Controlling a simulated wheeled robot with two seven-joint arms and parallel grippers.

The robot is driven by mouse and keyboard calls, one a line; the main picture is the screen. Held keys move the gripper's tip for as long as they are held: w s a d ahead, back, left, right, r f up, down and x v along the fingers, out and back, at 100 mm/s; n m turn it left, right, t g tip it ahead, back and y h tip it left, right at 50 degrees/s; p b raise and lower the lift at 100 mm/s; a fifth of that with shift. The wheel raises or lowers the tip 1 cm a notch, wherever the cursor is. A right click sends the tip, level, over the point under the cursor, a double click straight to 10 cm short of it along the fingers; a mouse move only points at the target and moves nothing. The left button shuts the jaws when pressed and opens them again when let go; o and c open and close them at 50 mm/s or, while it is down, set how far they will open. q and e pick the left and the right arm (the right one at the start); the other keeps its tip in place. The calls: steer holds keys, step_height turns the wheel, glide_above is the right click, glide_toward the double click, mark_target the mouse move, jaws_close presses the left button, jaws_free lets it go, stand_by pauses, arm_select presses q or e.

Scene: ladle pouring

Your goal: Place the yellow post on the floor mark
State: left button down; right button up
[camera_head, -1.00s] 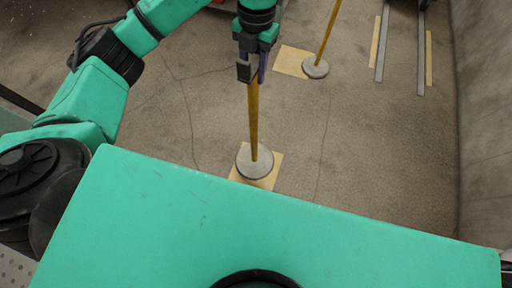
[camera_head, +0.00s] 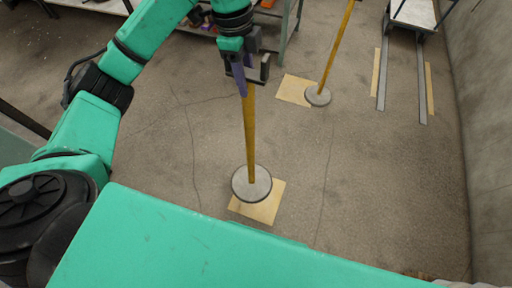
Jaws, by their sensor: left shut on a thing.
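The yellow post (camera_head: 250,135) stands nearly upright on a round grey base (camera_head: 251,191). My left gripper (camera_head: 247,80) is shut on its upper end. The floor mark (camera_head: 269,208) is a tan square under and beside the base in this view. The base covers the mark's upper-left part, and the mark's right and near parts show. I cannot tell whether the base touches the floor or hangs just above it. My right gripper is not in view.
A second yellow post (camera_head: 338,45) stands farther back, its base (camera_head: 317,96) at the corner of another tan square (camera_head: 293,90). A cart (camera_head: 413,14) stands at the back right near grey rails and tan strips. A wall (camera_head: 488,120) bounds the right. Shelving stands at the back.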

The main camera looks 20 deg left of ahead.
arm_select(q)
step_height(320, 180, down, 15)
steer(key=shift+f+b, duration=0.1)
steer(key=shift+b, duration=0.45)
step_height(320, 180, down, 5)
steer(key=shift+r, duration=0.2)
steer(key=shift+c, duration=2.4)
jaws_free()
steer(key=shift+s+f, duration=0.1)
step_height(320, 180, up, 12)
glide_above(249, 129)
steer(key=w+a, duration=0.2)
steer(key=shift+s, duration=0.25)
